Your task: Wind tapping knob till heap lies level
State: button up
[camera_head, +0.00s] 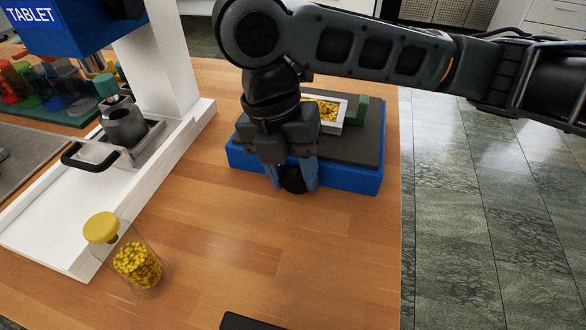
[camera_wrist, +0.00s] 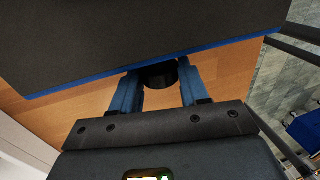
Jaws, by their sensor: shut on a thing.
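My gripper (camera_head: 292,178) is shut on a black knob (camera_head: 294,183) at the front side of a blue-sided box with a dark grey top (camera_head: 365,140). In the wrist view the knob (camera_wrist: 159,76) sits between the two blue fingers of my gripper (camera_wrist: 160,85). On the box lies a white-rimmed tray (camera_head: 340,122) with a yellow heap (camera_head: 325,109) in it. My wrist and gripper hide the tray's left part, so I cannot tell whether the heap is level. A green block (camera_head: 357,110) stands at the tray's right end.
A blue and white tablet press (camera_head: 170,60) with a black handle (camera_head: 85,158) stands at left. A clear jar of yellow pieces with a yellow cap (camera_head: 101,227) is at front left. Coloured bottles (camera_head: 45,85) stand behind the press. The wooden table (camera_head: 250,260) is mostly clear in front.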

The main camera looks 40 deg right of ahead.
jog(key=t+y+b, duration=0.1)
jog(key=b, duration=0.1)
jog(key=t+y+b, duration=0.1)
jog(key=b, duration=0.1)
jog(key=t+y+b, duration=0.1)
jog(key=t+b, duration=0.1)
jog(key=shift+s+d+f, duration=0.3)
jog(key=shift+s, duration=0.1)
jog(key=t+y+b, duration=0.1)
jog(key=b, duration=0.2)
jog(key=shift+s+d+t, duration=0.1)
jog(key=shift+t, duration=0.3)
jog(key=shift+r+b, duration=0.15)
jog(key=shift+b, duration=0.3)
jog(key=shift+r+t+y, duration=0.1)
jog(key=shift+t+y, duration=0.2)
jog(key=o, duration=1)
